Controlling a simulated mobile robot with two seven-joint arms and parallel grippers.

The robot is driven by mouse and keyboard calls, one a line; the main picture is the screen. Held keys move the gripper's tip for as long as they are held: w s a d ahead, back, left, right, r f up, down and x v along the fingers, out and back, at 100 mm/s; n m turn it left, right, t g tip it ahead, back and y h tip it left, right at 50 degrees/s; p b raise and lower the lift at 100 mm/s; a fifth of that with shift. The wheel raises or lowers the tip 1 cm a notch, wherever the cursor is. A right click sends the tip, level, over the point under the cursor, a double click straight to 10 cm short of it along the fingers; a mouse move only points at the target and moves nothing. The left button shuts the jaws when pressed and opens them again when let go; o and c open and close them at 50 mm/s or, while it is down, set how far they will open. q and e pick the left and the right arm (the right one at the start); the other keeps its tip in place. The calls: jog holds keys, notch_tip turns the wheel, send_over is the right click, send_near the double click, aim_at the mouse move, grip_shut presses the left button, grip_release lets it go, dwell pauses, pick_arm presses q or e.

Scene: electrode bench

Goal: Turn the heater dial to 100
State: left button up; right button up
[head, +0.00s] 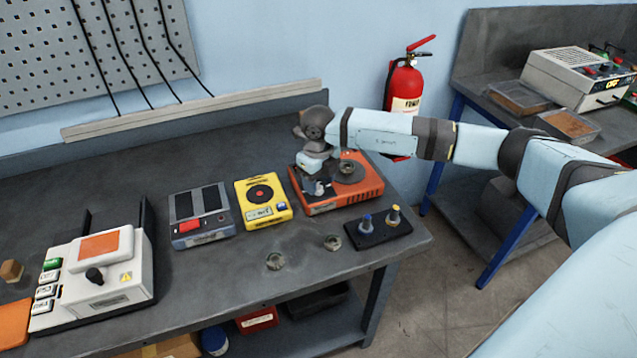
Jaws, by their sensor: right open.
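An orange box-shaped unit (365,192) with a round dark plate (350,172) on top sits near the right end of the bench; it looks like the heater. A hex nut (347,167) is on the plate. My right gripper (318,185) points down over the left part of the unit's top and is open. The gripper covers that area, so I cannot make out the dial, its marks or whether the fingers touch it. My left gripper is not in view.
A yellow unit (281,212) and a grey unit (213,232) with a red switch stand left of it. A white device (137,283) stands farther left.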

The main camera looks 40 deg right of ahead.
jog(key=shift+f, duration=0.8)
jog(key=c, duration=0.9)
jog(key=shift+m, duration=0.4)
jog(key=m, duration=0.2)
jog(key=shift+m, duration=0.3)
jog(key=m, duration=0.5)
jog(key=shift+m, duration=0.3)
